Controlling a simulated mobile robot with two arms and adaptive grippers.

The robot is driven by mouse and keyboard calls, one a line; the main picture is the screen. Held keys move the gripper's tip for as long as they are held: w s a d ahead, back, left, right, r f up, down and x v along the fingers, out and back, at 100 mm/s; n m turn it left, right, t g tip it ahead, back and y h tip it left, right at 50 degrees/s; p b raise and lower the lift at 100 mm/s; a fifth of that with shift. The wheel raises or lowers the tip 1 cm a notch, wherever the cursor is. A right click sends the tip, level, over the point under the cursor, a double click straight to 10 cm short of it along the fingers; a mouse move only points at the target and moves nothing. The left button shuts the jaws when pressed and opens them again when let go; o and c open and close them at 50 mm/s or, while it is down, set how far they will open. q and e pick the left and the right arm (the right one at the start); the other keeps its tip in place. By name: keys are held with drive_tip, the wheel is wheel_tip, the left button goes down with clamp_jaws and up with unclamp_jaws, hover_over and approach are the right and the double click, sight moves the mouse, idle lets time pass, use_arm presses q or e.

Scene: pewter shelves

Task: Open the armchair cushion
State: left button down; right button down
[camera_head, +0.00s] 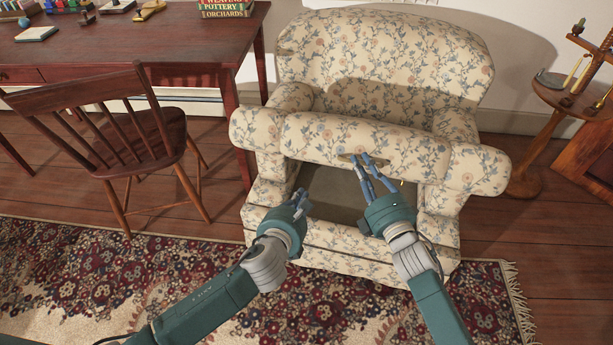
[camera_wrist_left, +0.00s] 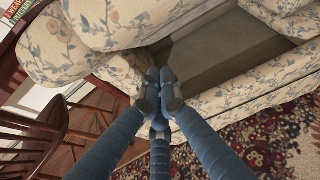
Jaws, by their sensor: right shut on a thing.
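The floral armchair (camera_head: 300,95) stands facing me. Its cushion (camera_head: 325,140) is raised and tilted at the front, and a dark brown space (camera_head: 335,190) shows below it. The space also shows in the left wrist view (camera_wrist_left: 215,60). My right gripper (camera_head: 362,163) is shut on the cushion at its front edge, near a small dark tab (camera_head: 349,157). The fingers partly hide the grip. My left gripper (camera_head: 299,197) is at the left front of the space. In the left wrist view its fingertips (camera_wrist_left: 160,85) are together with nothing seen between them.
A wooden chair (camera_head: 110,135) and a desk (camera_head: 150,45) stand at the left. A small round side table (camera_head: 560,95) is at the right. A patterned rug (camera_head: 110,280) covers the floor in front of the armchair.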

use_arm(q)
drive_tip(key=w+d+r, duration=0.1)
drive_tip(key=w, duration=0.4)
drive_tip(key=shift+w+r, duration=0.4)
use_arm(e)
drive_tip(key=shift+r, duration=0.15)
